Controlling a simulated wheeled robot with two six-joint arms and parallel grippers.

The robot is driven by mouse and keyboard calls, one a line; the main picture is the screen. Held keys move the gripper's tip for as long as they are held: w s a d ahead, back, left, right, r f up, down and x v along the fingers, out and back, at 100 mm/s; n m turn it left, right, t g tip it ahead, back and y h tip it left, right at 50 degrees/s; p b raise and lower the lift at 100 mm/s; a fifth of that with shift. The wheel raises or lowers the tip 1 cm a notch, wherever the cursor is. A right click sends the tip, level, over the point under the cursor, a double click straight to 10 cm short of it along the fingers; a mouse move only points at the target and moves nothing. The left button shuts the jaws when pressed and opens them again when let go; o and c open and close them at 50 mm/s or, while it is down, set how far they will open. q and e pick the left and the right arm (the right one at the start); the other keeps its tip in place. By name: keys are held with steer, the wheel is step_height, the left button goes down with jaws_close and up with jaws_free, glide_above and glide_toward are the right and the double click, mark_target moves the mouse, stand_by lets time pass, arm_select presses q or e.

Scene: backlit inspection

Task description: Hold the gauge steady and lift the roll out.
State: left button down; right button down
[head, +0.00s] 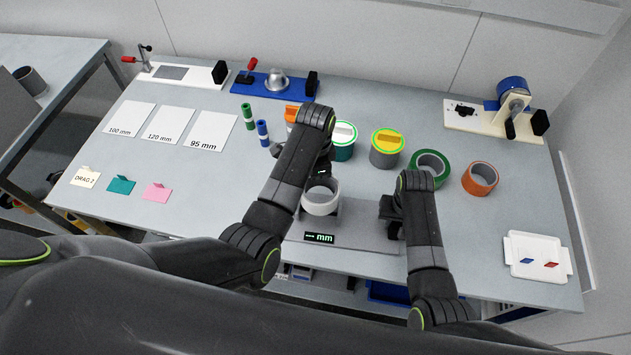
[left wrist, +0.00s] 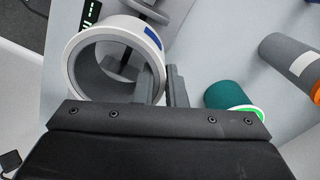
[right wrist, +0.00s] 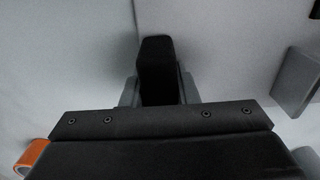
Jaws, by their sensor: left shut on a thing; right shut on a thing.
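The gauge (head: 350,233) is a grey plate at the table's front edge with a small display reading "mm" (head: 319,238). A pale grey roll (head: 321,198) sits at the gauge; it also shows in the left wrist view (left wrist: 84,62), with a blue patch. My left gripper (head: 322,174) is shut on the roll's wall, one finger inside the ring and one outside. My right gripper (head: 390,212) is shut on a black block (right wrist: 155,68) at the gauge's right side. Whether the roll touches the gauge is unclear.
Behind the gauge stand a teal roll (head: 344,150), a grey roll with a yellow top (head: 386,155), a green roll (head: 446,165) and an orange roll (head: 481,190). A white tray (head: 515,245) lies at right.

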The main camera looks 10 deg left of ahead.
arm_select(q)
steer(key=shift+r, duration=1.15)
arm_select(e)
steer(key=shift+s+f, duration=0.15)
steer(key=c, duration=1)
jaws_free()
steer(key=shift+c, duration=0.2)
steer(key=shift+w+r, duration=0.2)
steer(key=shift+r, duration=0.35)
step_height(320, 180, up, 11)
steer(key=shift+f, duration=0.2)
steer(key=shift+r, duration=0.2)
steer(key=shift+s, duration=0.1)
